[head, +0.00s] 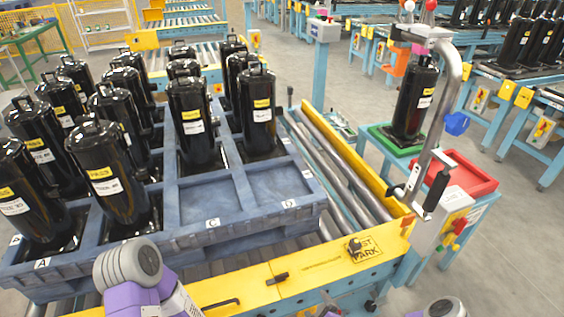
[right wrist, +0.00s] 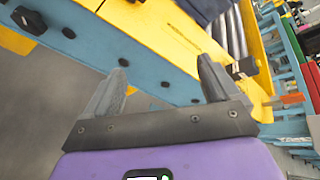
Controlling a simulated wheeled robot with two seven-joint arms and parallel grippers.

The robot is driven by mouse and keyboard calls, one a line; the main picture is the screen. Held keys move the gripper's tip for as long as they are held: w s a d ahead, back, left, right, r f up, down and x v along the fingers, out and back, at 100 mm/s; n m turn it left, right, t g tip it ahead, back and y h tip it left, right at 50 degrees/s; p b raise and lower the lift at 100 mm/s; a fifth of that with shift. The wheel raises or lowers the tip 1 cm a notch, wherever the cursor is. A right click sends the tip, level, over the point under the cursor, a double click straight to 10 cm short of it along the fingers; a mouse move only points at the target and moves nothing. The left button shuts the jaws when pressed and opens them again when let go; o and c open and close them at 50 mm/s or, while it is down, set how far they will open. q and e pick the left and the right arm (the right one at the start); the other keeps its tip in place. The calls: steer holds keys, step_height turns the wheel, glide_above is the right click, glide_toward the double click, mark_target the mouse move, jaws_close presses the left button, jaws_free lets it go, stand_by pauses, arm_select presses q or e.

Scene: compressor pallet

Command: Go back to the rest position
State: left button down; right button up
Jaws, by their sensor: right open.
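My right gripper (right wrist: 160,82) is open and empty in the right wrist view. Its two grey fingers stand apart, in front of the blue and yellow conveyor frame. Several black compressors (head: 191,120) stand upright in the blue pallet (head: 245,231). Its front cells near labels C and D are empty.
The yellow front beam (head: 300,272) lies close to my arms. A hoist post with a handle (head: 437,188) stands at the right. Beside it, one compressor (head: 414,100) stands on a green tray (head: 381,133), near a red tray (head: 468,178). Floor is clear at lower right.

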steer(key=s+a+n+g+y+p, duration=0.1)
steer(key=s+a+n+g+y, duration=0.1)
steer(key=s+n+g, duration=0.4)
steer(key=s+a+n, duration=0.1)
steer(key=s+n, duration=0.1)
steer(key=n, duration=0.3)
steer(key=shift+s+a+r+n+g, duration=0.2)
steer(key=shift+s+a+n+g, duration=0.1)
steer(key=shift+a+n+g, duration=0.1)
steer(key=s+r+n+g, duration=0.1)
steer(key=s+n, duration=0.2)
steer(key=s+d+r+n+g, duration=0.1)
steer(key=s+n+g, duration=0.1)
steer(key=s+n, duration=0.1)
steer(key=s+r+n+g+h+p, duration=0.1)
steer(key=s+n+g, duration=0.1)
steer(key=s, duration=0.1)
steer(key=shift+s+d+r+n, duration=0.25)
steer(key=shift+s+d+n, duration=0.05)
steer(key=shift+s+n, duration=0.1)
steer(key=shift+c, duration=0.3)
